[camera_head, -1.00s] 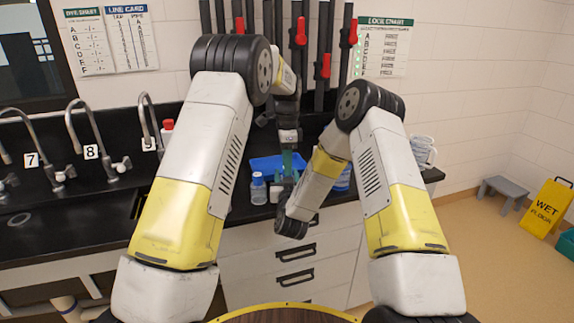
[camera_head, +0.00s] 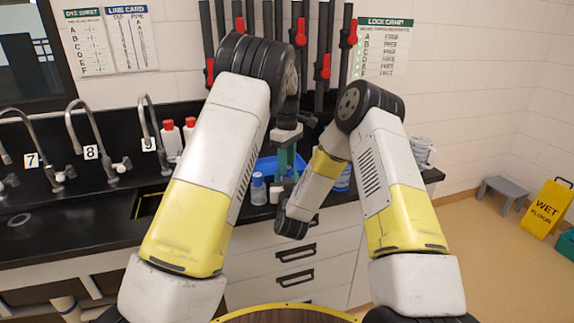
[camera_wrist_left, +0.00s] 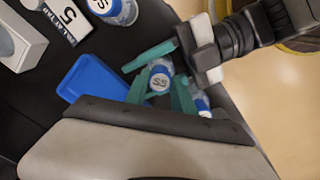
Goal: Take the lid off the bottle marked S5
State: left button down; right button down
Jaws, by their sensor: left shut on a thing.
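The bottle marked S5 (camera_wrist_left: 160,82) shows in the left wrist view from above, with a blue lid and a round white label. The teal fingers of my left gripper (camera_wrist_left: 162,98) lie on two sides of its lid, and the gripper is shut on it. In the head view my left gripper (camera_head: 284,168) points down at the counter, and the bottle is largely hidden. My right gripper (camera_wrist_left: 152,57) comes in from the upper right in the left wrist view, with one teal finger beside the bottle. Its other finger is not clear.
A blue tray (camera_wrist_left: 88,72) lies left of the bottle. Another blue-lidded bottle (camera_wrist_left: 203,106) is close on the right. A bottle (camera_wrist_left: 113,10) and a white box (camera_wrist_left: 20,42) stand farther away. Sink taps (camera_head: 85,135) are at the left of the counter.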

pick_arm(q)
jog(key=n, duration=1.1)
jog(key=shift+r, duration=0.1)
jog(key=shift+r, duration=0.15)
jog(key=shift+r, duration=0.95)
jog(key=shift+r, duration=2)
pick_arm(e)
jog(key=c, duration=0.7)
grip_release()
jog(key=shift+o, duration=0.2)
